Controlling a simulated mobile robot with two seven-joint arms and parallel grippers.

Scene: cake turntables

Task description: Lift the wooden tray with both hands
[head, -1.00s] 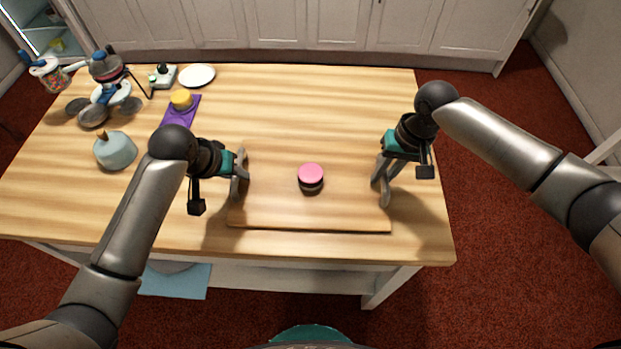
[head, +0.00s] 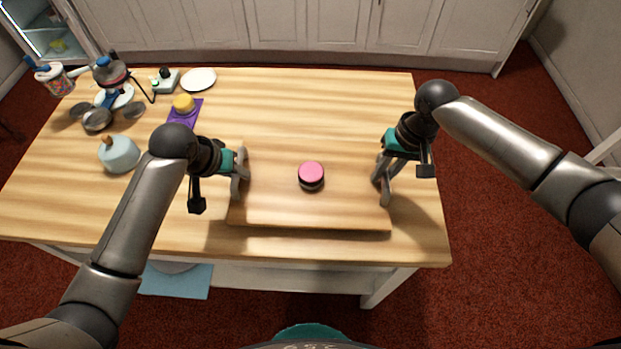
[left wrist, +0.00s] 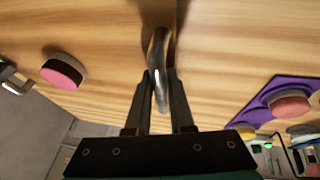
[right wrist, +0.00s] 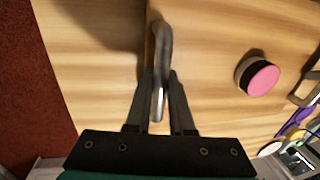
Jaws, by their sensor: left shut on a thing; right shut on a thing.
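The wooden tray (head: 270,212) is level over the front of the table, with a shadow beneath its front edge, and looks slightly raised. A small round cake with a pink top and dark side (head: 311,175) stands upright near its middle. My left gripper (head: 241,173) is shut on the tray's left metal handle (left wrist: 160,75). My right gripper (head: 382,180) is shut on the right metal handle (right wrist: 160,65). The cake also shows in the left wrist view (left wrist: 62,72) and the right wrist view (right wrist: 262,80).
The wooden table (head: 330,105) is clear behind the tray. At its left are a blue-grey lidded pot (head: 119,155), a yellow-topped item (head: 184,103) on a purple mat (head: 178,120), a white plate (head: 199,79) and a scale-like stand with dark pans (head: 97,121).

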